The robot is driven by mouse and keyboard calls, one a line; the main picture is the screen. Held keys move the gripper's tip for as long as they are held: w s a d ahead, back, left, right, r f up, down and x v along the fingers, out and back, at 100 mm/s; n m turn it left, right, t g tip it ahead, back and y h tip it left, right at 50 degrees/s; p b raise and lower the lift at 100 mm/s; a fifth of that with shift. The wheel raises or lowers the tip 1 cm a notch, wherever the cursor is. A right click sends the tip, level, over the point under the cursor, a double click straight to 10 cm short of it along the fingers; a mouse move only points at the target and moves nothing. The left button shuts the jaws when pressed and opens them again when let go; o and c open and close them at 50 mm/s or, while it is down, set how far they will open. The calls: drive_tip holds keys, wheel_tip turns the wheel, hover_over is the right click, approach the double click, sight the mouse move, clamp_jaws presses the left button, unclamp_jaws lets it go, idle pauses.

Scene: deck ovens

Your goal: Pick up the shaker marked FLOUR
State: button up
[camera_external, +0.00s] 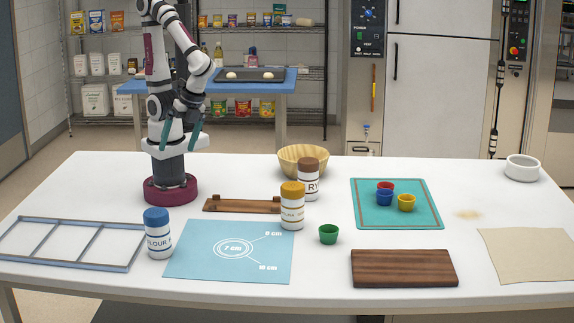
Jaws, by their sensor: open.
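The shaker marked FLOUR (158,238) is a white cylinder with a blue lid. It stands upright on the white table, between the metal frame and the blue mat. A shaker with a yellow lid (292,208) stands upright further right; its label is too small to read. A shaker with a brown lid (308,182) stands behind it, its label partly hidden and showing "RY". My gripper (180,140) is open and empty, with teal fingers pointing down. It is up near my base, well above the table, apart from and behind the FLOUR shaker.
A metal divided frame (84,264) lies at the left. The blue mat (200,268) lies right of the FLOUR shaker. A wooden rack (240,205), green cup (328,234), wooden board (405,283), wicker bowl (290,160) and teal mat (420,213) with small cups lie further right.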

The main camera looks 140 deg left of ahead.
drive_tip(key=w+d+f+n+h, duration=0.2)
drive_tip(key=d+n+h, duration=0.2)
drive_tip(key=d+n, duration=0.1)
drive_tip(key=n+t+h, duration=0.6)
drive_tip(key=n, duration=1)
approach(149, 234)
drive_tip(key=shift+n+t+h, duration=0.3)
drive_tip(key=shift+n+t, duration=0.2)
drive_tip(key=d+f, duration=0.2)
drive_tip(key=d, duration=0.1)
drive_tip(key=shift+s+d, duration=0.15)
drive_tip(key=shift+d, duration=0.05)
drive_tip(key=x, duration=0.6)
drive_tip(key=shift+w+a, duration=0.15)
drive_tip(key=shift+w, duration=0.1)
drive_tip(key=c, duration=1.4)
